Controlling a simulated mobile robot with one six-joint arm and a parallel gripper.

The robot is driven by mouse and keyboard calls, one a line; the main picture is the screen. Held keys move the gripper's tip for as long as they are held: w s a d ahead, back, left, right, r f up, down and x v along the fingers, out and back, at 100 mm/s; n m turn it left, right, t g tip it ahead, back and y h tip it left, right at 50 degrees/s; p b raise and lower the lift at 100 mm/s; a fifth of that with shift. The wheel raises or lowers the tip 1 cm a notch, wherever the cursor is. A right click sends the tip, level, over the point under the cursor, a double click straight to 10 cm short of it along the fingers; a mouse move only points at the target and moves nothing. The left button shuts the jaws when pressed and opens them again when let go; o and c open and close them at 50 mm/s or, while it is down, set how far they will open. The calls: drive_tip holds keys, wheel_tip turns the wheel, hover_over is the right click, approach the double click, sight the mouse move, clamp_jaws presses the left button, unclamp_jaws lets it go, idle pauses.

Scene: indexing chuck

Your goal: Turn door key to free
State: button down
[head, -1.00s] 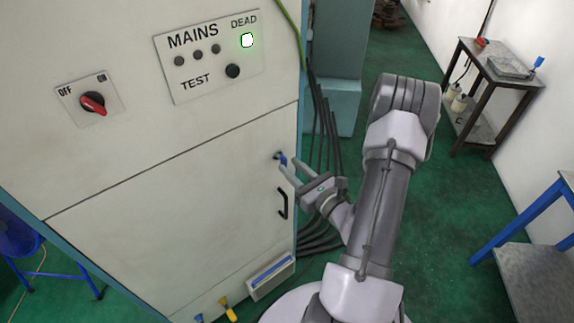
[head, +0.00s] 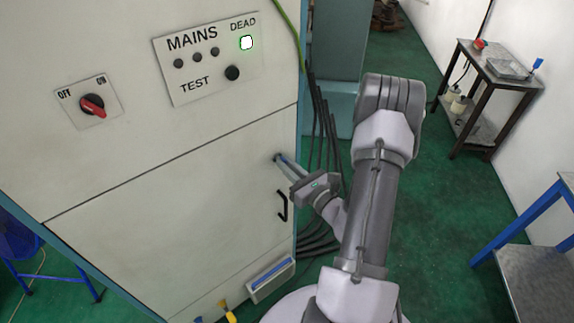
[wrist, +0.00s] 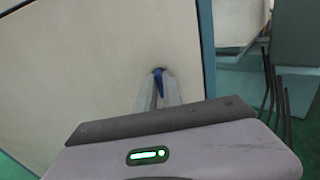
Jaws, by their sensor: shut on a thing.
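The blue door key (wrist: 158,82) sits in its lock on the cabinet's lower door (head: 170,210), near the door's right edge. My gripper (head: 278,158) is shut on the key, with both fingertips at the lock. In the wrist view my gripper (wrist: 158,88) has its fingers converging on the key, and the key's head shows between their tips. Much of the key is hidden by the fingers, so its exact angle is hard to tell.
A black door handle (head: 283,206) is just below my gripper. Above are a red OFF/ON switch (head: 92,105) and a MAINS panel (head: 205,62) with its DEAD lamp (head: 246,43) lit. Dark cables (head: 325,130) hang beside the cabinet. A side table (head: 492,75) stands at the right.

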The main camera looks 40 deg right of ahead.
drive_tip(key=shift+d+f+m+p, duration=0.1)
drive_tip(key=shift+m+p, duration=2.15)
drive_tip(key=shift+m, duration=2.15)
drive_tip(key=shift+d+f+m+p, duration=0.1)
drive_tip(key=shift+m+p, duration=2.1)
drive_tip(key=shift+m, duration=2.2)
drive_tip(key=c, duration=1.5)
unclamp_jaws()
drive_tip(key=shift+c, duration=0.2)
